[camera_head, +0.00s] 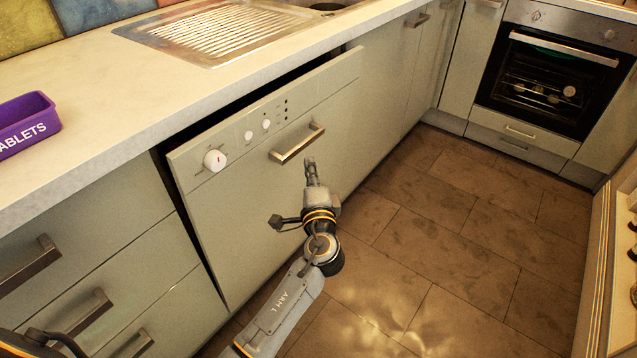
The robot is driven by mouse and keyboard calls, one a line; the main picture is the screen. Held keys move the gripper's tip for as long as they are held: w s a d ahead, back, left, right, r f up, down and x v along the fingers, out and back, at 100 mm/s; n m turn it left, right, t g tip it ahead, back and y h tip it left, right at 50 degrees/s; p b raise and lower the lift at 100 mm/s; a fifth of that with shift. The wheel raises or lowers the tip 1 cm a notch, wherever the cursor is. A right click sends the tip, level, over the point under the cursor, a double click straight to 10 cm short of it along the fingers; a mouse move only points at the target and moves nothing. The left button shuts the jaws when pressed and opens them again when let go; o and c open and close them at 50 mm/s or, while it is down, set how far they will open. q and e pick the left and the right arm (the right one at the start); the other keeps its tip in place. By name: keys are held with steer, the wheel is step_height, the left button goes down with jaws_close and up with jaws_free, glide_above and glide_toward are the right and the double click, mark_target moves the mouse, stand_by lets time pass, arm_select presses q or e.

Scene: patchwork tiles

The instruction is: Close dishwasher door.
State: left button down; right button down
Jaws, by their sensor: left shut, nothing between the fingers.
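The dishwasher door (240,205) is a pale green-grey front with a white dial, small knobs and a metal bar handle (297,143). It stands almost upright, its top edge tilted a little out from the counter, with a dark gap behind it. My left gripper (310,165) is shut and empty in front of the door, just below the right end of the handle. I cannot tell whether its fingertips touch the door. The inside of the dishwasher is hidden. My right gripper is not in view.
The counter (100,90) runs above the door, with a metal sink drainer (215,30) and a purple box (25,122) on it. Drawers (100,260) stand left of the door. An oven (550,75) is at the back right. The tiled floor (450,230) is clear.

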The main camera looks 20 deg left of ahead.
arm_select(q)
steer(key=shift+w+a+r, duration=0.1)
steer(key=shift+w+a, duration=0.1)
steer(key=shift+a, duration=0.35)
steer(key=shift+w+a+r, duration=0.1)
steer(key=shift+w+a, duration=0.05)
steer(key=shift+a, duration=0.35)
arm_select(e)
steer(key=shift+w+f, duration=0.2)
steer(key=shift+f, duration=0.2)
